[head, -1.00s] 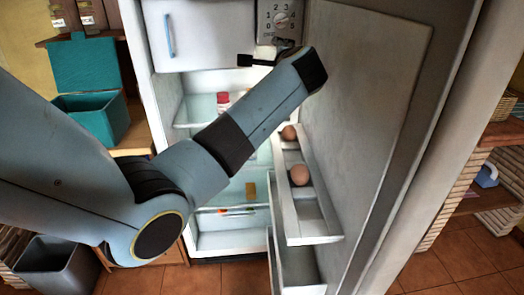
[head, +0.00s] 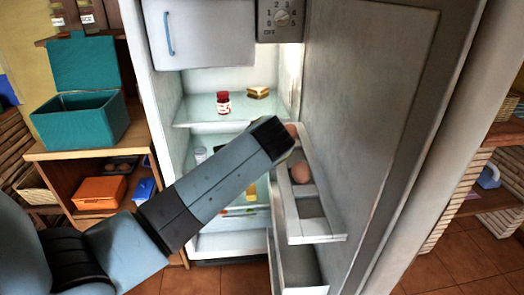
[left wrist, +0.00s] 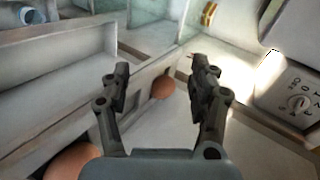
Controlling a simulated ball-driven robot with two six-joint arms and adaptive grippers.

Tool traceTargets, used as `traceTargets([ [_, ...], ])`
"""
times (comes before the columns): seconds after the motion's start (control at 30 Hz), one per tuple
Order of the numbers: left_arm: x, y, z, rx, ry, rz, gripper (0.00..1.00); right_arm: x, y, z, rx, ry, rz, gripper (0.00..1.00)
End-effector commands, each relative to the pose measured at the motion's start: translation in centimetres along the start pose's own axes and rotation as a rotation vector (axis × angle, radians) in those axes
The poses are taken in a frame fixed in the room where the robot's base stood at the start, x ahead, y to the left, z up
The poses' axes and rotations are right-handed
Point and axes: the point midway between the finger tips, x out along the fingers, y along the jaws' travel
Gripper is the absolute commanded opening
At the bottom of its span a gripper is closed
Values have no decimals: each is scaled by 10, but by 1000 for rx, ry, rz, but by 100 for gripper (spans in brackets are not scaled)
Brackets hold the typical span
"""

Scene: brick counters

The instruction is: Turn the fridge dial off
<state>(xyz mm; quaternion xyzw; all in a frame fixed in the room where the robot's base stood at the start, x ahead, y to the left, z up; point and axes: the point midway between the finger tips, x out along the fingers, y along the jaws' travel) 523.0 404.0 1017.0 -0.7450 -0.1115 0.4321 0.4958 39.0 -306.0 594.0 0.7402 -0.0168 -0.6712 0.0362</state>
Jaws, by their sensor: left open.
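The fridge dial (head: 283,17) is a round knob on a dark grey panel with numbers and OFF, at the top of the open fridge. I cannot make out where the knob points. It also shows at the right edge of the left wrist view (left wrist: 297,103). In the head view my left arm reaches across the fridge, its end below the dial and in front of the door shelf; it hides the fingers. In the left wrist view my left gripper (left wrist: 160,76) is open and empty, with the dial to its right, apart from it. My right gripper is not in view.
The fridge door (head: 375,110) stands open on the right. An egg (head: 301,173) sits in its shelf (head: 313,208), close to my left arm. A red jar (head: 223,103) and a sandwich (head: 258,92) stand on the upper fridge shelf. A teal box (head: 80,120) is at left.

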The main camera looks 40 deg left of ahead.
Motion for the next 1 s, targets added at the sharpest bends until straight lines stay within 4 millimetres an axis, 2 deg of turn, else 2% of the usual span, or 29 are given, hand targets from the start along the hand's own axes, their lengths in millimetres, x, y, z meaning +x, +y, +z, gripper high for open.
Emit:
traceTargets([
  [0.1, 2, 12, 4, -10, 2, 21, 62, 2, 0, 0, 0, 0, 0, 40],
  [0.23, 2, 18, 6, -16, 3, 33, 62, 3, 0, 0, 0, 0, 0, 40],
  [0.83, 1, 20, 7, -22, 3, 37, 62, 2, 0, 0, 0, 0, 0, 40],
  [0.93, -10, 32, 18, -70, -4, 76, 62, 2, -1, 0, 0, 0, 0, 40],
  [1.0, -30, 49, 35, -148, -17, 142, 62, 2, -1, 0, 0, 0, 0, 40],
])
